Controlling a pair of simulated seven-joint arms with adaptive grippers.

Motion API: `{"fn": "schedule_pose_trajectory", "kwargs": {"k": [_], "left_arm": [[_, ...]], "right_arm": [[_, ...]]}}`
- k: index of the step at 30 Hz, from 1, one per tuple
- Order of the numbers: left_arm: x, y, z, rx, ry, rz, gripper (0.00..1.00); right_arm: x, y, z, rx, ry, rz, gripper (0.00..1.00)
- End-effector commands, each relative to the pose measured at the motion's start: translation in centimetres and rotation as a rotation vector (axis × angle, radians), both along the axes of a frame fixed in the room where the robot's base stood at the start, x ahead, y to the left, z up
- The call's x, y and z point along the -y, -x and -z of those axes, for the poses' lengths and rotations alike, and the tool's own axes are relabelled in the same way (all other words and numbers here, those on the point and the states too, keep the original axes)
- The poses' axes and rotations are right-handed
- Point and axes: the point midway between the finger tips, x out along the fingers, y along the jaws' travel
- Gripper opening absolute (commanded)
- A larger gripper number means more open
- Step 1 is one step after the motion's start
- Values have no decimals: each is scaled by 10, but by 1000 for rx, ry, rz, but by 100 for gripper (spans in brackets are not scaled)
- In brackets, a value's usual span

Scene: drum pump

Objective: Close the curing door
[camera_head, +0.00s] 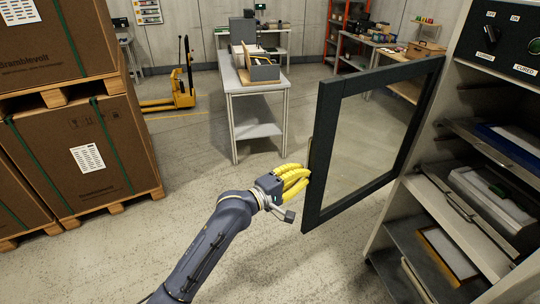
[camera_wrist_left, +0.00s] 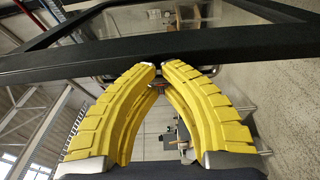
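The curing door (camera_head: 322,140) is a dark frame with a clear pane. It stands swung open on the left side of the curing cabinet (camera_head: 455,80). My left gripper (camera_head: 305,172), with yellow fingers, is at the door's free edge. In the left wrist view its fingertips (camera_wrist_left: 160,66) come close together against or just in front of the dark door frame (camera_wrist_left: 240,48). A thin metal handle (camera_wrist_left: 98,76) runs along the frame and passes partly hidden by the fingers. I see no firm grip on it. My right gripper is not in view.
The cabinet holds shelves with trays (camera_head: 495,190) inside its open front. Stacked cardboard boxes (camera_head: 85,155) on pallets stand at the left. A workbench (camera_head: 255,85) and a yellow pallet jack (camera_head: 182,90) are behind. The floor around the door is clear.

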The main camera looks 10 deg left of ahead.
Motion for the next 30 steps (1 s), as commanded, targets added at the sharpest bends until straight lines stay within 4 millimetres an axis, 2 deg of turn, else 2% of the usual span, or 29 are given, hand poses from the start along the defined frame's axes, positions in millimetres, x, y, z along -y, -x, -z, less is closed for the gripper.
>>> {"fn": "schedule_pose_trajectory", "kwargs": {"k": [1, 6, 15, 21, 30], "left_arm": [[16, 15, -1, -1, 8, 8, 0], [58, 56, 0, -3, 7, 14, 0], [111, 102, 0, -3, 3, 13, 0], [130, 116, 0, -1, 0, 13, 0], [138, 121, 1, -1, -1, 13, 0]], "right_arm": [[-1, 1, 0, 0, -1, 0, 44], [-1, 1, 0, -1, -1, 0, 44], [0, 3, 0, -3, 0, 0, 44], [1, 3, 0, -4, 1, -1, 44], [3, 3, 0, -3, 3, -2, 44]]}}
